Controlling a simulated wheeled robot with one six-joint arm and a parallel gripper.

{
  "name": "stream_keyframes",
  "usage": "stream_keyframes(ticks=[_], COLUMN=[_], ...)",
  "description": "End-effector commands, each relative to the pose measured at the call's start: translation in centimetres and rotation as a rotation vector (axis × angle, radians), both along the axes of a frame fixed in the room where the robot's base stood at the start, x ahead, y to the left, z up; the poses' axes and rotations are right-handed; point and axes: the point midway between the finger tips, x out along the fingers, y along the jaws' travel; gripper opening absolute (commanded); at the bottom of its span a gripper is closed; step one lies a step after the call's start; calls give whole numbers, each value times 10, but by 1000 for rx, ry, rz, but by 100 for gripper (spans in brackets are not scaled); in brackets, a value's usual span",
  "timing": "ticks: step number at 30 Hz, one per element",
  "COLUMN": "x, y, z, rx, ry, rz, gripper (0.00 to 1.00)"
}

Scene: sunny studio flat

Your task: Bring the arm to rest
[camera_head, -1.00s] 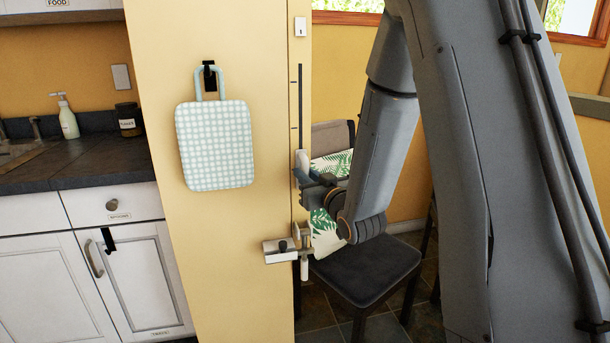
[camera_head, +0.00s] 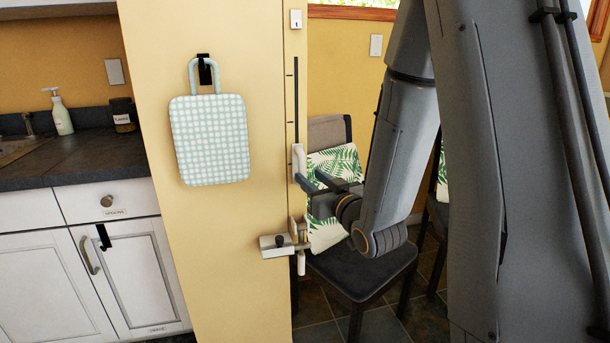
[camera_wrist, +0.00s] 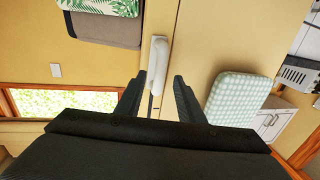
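My gripper (camera_head: 309,180) is at the edge of the yellow panel, in front of the chair. In the wrist view its two dark fingers (camera_wrist: 156,92) are apart with nothing held between them. A white upright handle (camera_head: 298,161) is on the panel edge close to the fingertips. In the wrist view the handle (camera_wrist: 158,60) lies ahead of the gap between the fingers; I cannot tell if a finger touches it. My arm is bent, with its forearm hanging down to the wrist.
A yellow panel (camera_head: 225,250) carries a checked bag-like item (camera_head: 210,140) on a black hook. A latch (camera_head: 280,243) sticks out below the handle. A chair (camera_head: 360,267) with a leaf-patterned cushion (camera_head: 338,165) stands behind my wrist. White cabinets (camera_head: 130,265) are at left.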

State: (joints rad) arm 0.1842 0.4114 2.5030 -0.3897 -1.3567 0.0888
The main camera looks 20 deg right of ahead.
Motion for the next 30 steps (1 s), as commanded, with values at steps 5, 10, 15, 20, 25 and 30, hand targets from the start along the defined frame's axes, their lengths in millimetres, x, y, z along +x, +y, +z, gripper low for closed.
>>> stream_keyframes(ticks=[5, 10, 15, 20, 25, 30], x=[-15, -17, -17, -17, -29, -62], y=[-3, -3, -3, -4, -9, -15], z=[0, 0, 0, -7, -31, -56], rx=[0, 0, -1, -23, -78, -124], ry=[1, 1, 3, 78, 307, 582], rz=[0, 1, 0, -19, -70, -123], gripper=[35, 35, 35, 35, 35, 35])
